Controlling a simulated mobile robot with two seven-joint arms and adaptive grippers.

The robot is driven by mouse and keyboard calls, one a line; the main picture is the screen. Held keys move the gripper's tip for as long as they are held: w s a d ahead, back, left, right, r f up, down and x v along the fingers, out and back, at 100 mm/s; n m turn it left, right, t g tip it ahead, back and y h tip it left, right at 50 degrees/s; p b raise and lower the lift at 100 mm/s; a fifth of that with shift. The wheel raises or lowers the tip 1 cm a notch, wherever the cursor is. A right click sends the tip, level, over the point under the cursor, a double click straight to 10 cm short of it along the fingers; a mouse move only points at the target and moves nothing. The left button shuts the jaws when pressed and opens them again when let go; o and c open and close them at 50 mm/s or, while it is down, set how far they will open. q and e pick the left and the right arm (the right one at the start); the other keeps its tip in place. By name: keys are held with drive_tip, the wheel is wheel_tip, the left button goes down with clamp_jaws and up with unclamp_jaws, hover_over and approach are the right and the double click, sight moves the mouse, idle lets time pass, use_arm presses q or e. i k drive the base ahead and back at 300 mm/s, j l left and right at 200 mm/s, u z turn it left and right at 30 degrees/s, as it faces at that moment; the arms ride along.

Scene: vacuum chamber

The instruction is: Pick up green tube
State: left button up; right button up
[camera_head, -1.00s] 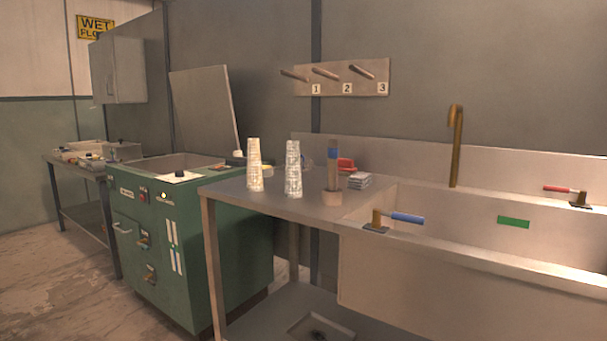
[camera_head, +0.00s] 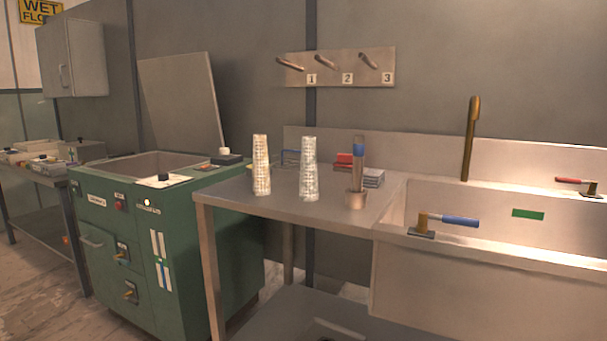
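No tube that is clearly green shows in the head view. A brownish upright tube with a blue band (camera_head: 358,165) stands in a small round holder (camera_head: 356,199) on the metal counter (camera_head: 290,207), left of the sink. A flat green rectangle (camera_head: 528,213) shows on the sink's inner back wall; I cannot tell what it is. Neither of my grippers is in view.
Two stacks of clear cups (camera_head: 309,170) stand left of the tube. Red and grey small items (camera_head: 373,178) lie behind it. A green machine (camera_head: 150,240) stands left of the counter.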

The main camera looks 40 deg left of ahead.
sight(309, 185)
drive_tip(key=k+j, duration=0.1)
drive_tip(key=j, duration=0.85)
drive_tip(key=k+j+z, duration=0.1)
drive_tip(key=j, duration=0.35)
drive_tip(key=k+j, duration=0.15)
drive_tip(key=j, duration=0.75)
drive_tip(key=k+z, duration=0.05)
